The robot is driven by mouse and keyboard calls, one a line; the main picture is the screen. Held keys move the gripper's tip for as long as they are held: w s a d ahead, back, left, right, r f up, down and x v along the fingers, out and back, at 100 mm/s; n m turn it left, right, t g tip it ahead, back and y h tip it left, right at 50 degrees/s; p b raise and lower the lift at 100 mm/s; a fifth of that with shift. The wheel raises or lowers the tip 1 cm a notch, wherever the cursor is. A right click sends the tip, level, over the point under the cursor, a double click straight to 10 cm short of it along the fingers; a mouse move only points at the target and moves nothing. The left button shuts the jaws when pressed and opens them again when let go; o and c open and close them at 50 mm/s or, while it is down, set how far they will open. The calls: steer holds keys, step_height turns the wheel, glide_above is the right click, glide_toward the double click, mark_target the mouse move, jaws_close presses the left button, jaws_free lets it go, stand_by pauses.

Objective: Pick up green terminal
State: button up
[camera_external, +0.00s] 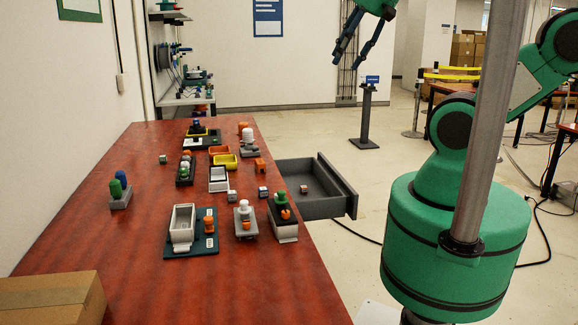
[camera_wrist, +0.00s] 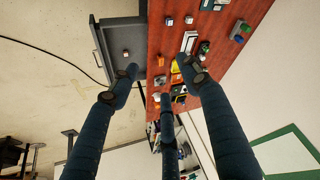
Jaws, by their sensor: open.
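Several green-topped pieces are in view, and I cannot tell for sure which is the green terminal. One green piece (camera_external: 281,197) stands in a dark tray (camera_external: 285,232) near the table's right edge, with orange beside it. In the wrist view a green piece (camera_wrist: 205,47) shows right of the fingers, and green on the grey block (camera_wrist: 240,38) lies farther right. My gripper (camera_external: 349,57) is open and empty, high above the far floor, apart from everything. Its spread fingers also show in the wrist view (camera_wrist: 160,80).
An open grey drawer (camera_external: 322,211) juts from the table's right side with a small cube inside. Trays, a white bin (camera_external: 183,222) and small cubes crowd the red table (camera_external: 230,285). A cardboard box (camera_external: 50,300) sits at front left. The table's front middle is clear.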

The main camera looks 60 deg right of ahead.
steer(key=w+r+n+p, duration=0.1)
steer(key=w+r, duration=0.3)
steer(key=w, duration=0.6)
steer(key=w+r+n+p, duration=0.1)
steer(key=w+r, duration=0.3)
steer(key=w, duration=0.6)
steer(key=w+a+f+n+g+p, duration=0.1)
steer(key=w+a+f+p, duration=0.1)
steer(key=w, duration=1.8)
steer(key=w+f+n+g+y+p, duration=0.1)
steer(key=w+f, duration=0.6)
steer(key=w, duration=0.3)
steer(key=w+f+n+p, duration=0.1)
steer(key=w+f, duration=0.6)
steer(key=w, duration=0.3)
steer(key=w+f+n+p, duration=0.1)
steer(key=w+f, duration=0.5)
steer(key=f, duration=0.4)
steer(key=w+f+g+p, duration=0.1)
steer(key=w+f, duration=0.5)
steer(key=f, duration=0.4)
steer(key=shift+w+a+n+y, duration=0.15)
steer(key=shift+w+n+y, duration=0.1)
steer(key=shift+n+y, duration=0.15)
steer(key=shift+f, duration=0.1)
